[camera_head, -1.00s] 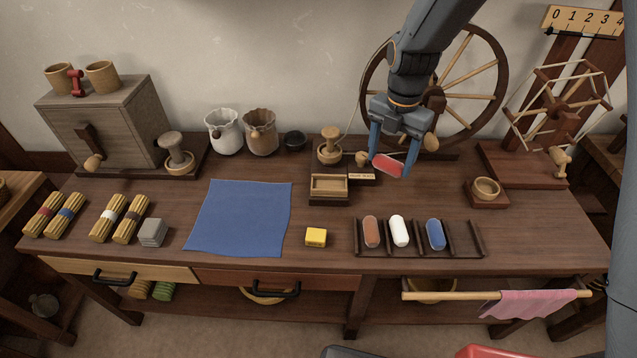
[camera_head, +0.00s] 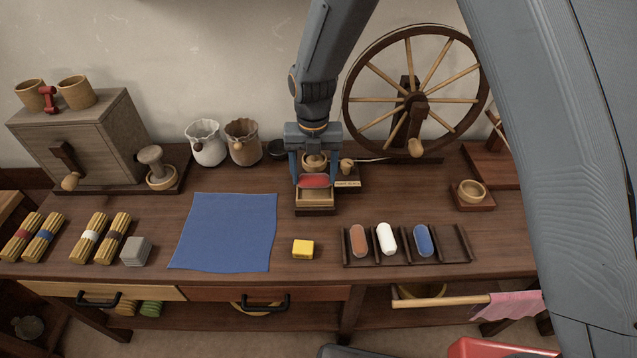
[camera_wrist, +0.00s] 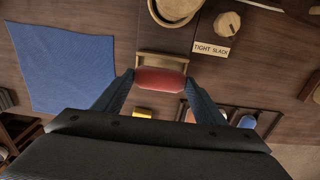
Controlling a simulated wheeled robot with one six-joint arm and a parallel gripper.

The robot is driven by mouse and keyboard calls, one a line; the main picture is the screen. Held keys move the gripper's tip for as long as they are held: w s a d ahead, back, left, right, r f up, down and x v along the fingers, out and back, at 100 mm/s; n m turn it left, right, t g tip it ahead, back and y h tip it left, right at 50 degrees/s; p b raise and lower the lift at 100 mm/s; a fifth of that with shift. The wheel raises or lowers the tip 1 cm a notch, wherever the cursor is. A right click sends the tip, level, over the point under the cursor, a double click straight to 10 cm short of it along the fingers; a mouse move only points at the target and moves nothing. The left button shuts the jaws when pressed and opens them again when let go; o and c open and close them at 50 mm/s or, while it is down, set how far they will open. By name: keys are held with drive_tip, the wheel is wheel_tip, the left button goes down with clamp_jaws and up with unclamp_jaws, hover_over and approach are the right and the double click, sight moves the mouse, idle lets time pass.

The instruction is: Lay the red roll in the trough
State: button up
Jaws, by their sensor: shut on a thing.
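The red roll (camera_head: 314,181) is held crosswise between the fingertips of my gripper (camera_head: 315,180), which is shut on it. The wrist view also shows the red roll (camera_wrist: 160,80) between the two fingers. The trough, likely the small open wooden box (camera_head: 315,205), stands on the table at the middle. The roll is over the back part of this box, seemingly just above it; I cannot tell whether they touch. In the wrist view the box's rim (camera_wrist: 162,58) shows behind the roll, and the rest of the box is hidden.
A rack (camera_head: 455,245) with brown, white and blue rolls stands at front right. A yellow block (camera_head: 303,249) and a blue cloth (camera_head: 225,232) lie nearby. A spinning wheel (camera_head: 415,100) stands behind right. A knob with a "TIGHT SLACK" label (camera_wrist: 212,48) is beside the box.

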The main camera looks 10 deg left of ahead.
sight(315, 176)
drive_tip(key=shift+d+f, duration=0.1)
drive_tip(key=shift+f, duration=1.75)
drive_tip(key=o, duration=1)
drive_tip(key=shift+f, duration=0.15)
